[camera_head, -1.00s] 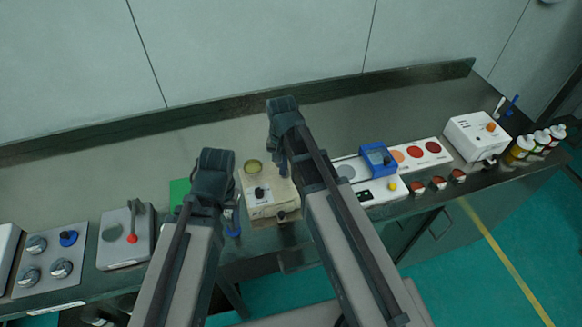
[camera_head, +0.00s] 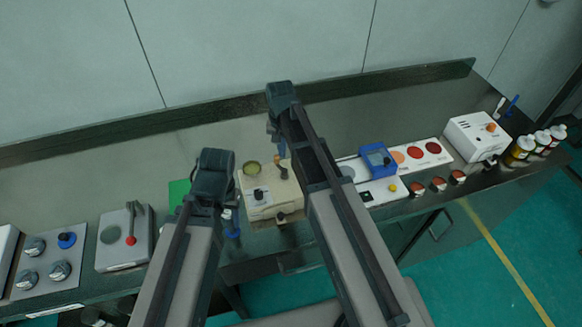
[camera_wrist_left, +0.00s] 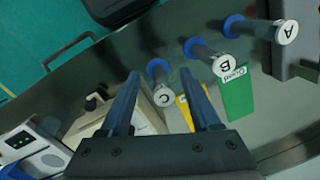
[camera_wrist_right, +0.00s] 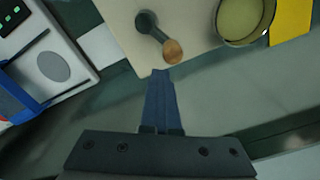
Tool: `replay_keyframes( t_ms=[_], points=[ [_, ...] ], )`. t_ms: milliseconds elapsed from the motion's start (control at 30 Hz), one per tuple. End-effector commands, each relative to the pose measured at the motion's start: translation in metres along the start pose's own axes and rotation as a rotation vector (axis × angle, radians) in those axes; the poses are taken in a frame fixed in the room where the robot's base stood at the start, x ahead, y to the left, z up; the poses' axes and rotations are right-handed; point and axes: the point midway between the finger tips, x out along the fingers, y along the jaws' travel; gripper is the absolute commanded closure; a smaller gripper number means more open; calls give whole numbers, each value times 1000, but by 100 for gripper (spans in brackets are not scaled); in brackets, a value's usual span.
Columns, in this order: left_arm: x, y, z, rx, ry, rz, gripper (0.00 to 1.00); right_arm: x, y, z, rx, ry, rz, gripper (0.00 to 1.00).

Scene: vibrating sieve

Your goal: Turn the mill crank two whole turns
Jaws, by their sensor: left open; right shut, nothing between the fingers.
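The mill (camera_head: 270,202) is a beige box at the middle of the bench. Its crank (camera_head: 282,174), a dark arm with a wooden knob, sits on top. The crank also shows in the right wrist view (camera_wrist_right: 160,36), with the knob just beyond my fingertips. My right gripper (camera_head: 273,136) is shut and empty, above and behind the mill; no contact with the knob is visible. My left gripper (camera_wrist_left: 163,82) is open, left of the mill, above a blue-handled piece marked C (camera_wrist_left: 163,95); I see no grip on it. Its fingers are mostly hidden in the head view.
A round bowl (camera_head: 252,168) with yellowish contents stands beside the crank. Blue-handled pieces marked B (camera_wrist_left: 224,65) and A (camera_wrist_left: 285,31) stand near a green card (camera_wrist_left: 238,95). A blue frame (camera_head: 377,158) lies right of the mill. The bench behind is clear.

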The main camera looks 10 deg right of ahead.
Motion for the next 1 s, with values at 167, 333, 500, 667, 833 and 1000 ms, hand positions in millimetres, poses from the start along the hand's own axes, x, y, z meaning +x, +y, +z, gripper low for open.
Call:
replay_keyframes(
  t_ms=[167,333,500,667,833,1000],
  points=[
    [0,0,0,0,0,0,36,0,0,1,-1,-2,0,100],
    [0,0,0,0,0,0,36,0,1,2,-1,-2,0,100],
    [-2,0,0,0,0,0,36,-2,1,7,-1,-3,-1,100],
    [-2,0,0,0,0,0,36,-2,1,8,-1,-3,-1,100],
    [-1,0,0,0,0,0,36,-1,1,8,-1,-3,-1,100],
    [0,0,0,0,0,0,36,0,0,4,-1,-3,-1,100]
  ],
)
